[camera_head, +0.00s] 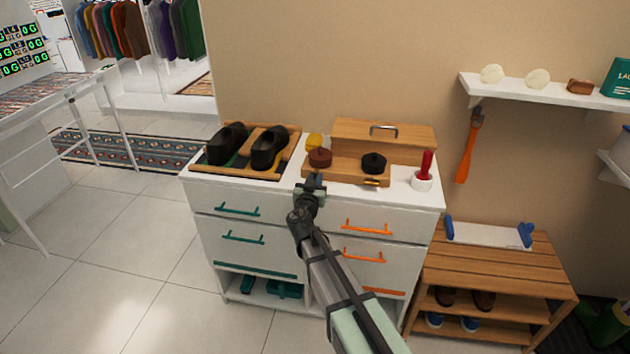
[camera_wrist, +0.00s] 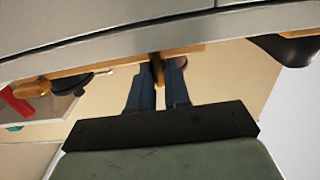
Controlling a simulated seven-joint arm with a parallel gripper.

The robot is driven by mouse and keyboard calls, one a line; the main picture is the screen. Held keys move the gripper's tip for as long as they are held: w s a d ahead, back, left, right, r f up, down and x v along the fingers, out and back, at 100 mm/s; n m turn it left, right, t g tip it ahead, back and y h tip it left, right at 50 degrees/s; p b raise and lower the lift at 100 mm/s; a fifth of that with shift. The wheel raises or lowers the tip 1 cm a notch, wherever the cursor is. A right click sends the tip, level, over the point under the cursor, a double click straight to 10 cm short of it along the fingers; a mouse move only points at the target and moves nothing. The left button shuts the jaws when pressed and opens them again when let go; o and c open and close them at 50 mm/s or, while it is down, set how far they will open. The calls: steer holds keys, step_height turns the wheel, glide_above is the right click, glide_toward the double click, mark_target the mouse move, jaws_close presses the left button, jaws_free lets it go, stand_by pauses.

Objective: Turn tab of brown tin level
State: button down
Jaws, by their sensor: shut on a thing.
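The brown tin (camera_head: 320,158) sits on the left part of a wooden stand on the white dresser top. The black tin (camera_head: 374,163) sits to its right, with a brass tab (camera_head: 371,182) on the stand's front edge below it. My gripper (camera_head: 312,182) is at the stand's front edge, just below the brown tin, and hides that tin's tab in the head view. In the wrist view my gripper (camera_wrist: 159,80) is shut on a small brass tab (camera_wrist: 157,67). The tab is largely hidden between the fingers, so I cannot tell whether it is level.
A wooden tray (camera_head: 199,160) with black shoes stands left of the stand. A white cup (camera_head: 422,182) with a red-handled tool stands right. A wooden box (camera_head: 385,140) is behind the tins. Drawers with teal and orange handles (camera_head: 367,228) are below my gripper.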

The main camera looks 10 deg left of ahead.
steer(key=shift+n, duration=0.4)
steer(key=n, duration=0.4)
steer(key=shift+a, duration=0.1)
steer(key=n, duration=0.4)
steer(key=shift+a, duration=0.1)
steer(key=n, duration=0.5)
steer(key=shift+f, duration=0.1)
steer(key=shift+a+f+n, duration=0.1)
steer(key=shift+n, duration=1.9)
steer(key=c, duration=1.1)
jaws_free()
